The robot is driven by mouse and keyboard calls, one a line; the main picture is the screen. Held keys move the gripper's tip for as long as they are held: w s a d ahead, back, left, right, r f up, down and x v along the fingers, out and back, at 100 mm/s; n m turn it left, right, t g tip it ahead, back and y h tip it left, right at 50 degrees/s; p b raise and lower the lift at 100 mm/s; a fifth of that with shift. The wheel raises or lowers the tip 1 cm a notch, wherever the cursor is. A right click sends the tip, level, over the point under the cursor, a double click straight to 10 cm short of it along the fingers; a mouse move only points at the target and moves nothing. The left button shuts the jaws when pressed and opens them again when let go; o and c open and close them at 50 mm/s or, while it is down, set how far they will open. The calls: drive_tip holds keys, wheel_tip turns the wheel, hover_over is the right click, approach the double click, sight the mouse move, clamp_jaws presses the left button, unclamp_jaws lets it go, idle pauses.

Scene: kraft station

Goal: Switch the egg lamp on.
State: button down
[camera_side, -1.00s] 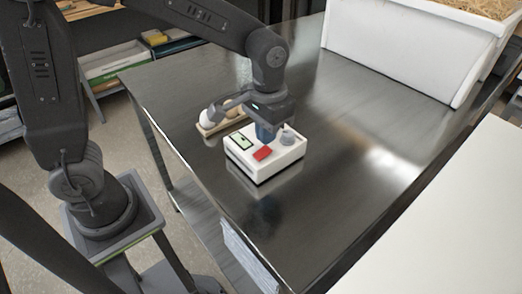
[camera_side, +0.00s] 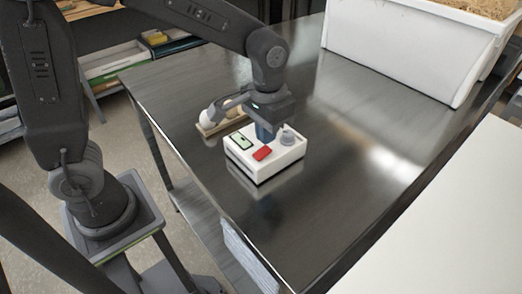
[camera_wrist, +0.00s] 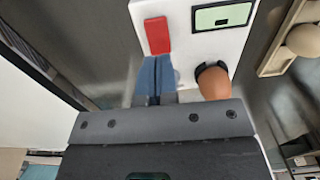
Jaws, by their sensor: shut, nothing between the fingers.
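The egg lamp is a white box (camera_side: 262,168) on the steel table, with a red rocker switch (camera_side: 262,153), a pale green display (camera_side: 241,142) and a grey knob (camera_side: 288,139) on top. In the wrist view the red switch (camera_wrist: 157,35) and display (camera_wrist: 222,15) show, and a brown egg (camera_wrist: 213,82) sits in a dark ring on the box. My gripper (camera_side: 264,138) has blue fingers, shut and empty, pointing down over the box top behind the switch. In the wrist view the fingertips (camera_wrist: 155,58) are close to the switch's end; I cannot tell whether they touch anything.
A wooden tray (camera_side: 207,131) with pale eggs lies behind the box, partly hidden by my arm. A large white bin (camera_side: 390,55) with straw stands at the back right. The steel table (camera_side: 345,165) is clear right of the box.

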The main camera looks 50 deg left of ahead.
sight(267, 148)
drive_tip(key=shift+f, duration=1.3)
idle(1.2)
drive_tip(key=shift+r, duration=3.55)
drive_tip(key=shift+s+a+r, duration=0.1)
drive_tip(key=s+a+r+t, duration=0.2)
drive_tip(key=s+a, duration=0.1)
drive_tip(key=s, duration=0.3)
drive_tip(key=s+a+r+t, duration=0.1)
drive_tip(key=s+a+t, duration=0.2)
drive_tip(key=s, duration=0.4)
drive_tip(key=shift+a+r+t, duration=0.3)
drive_tip(key=shift+a+r, duration=0.1)
drive_tip(key=shift+a, duration=0.35)
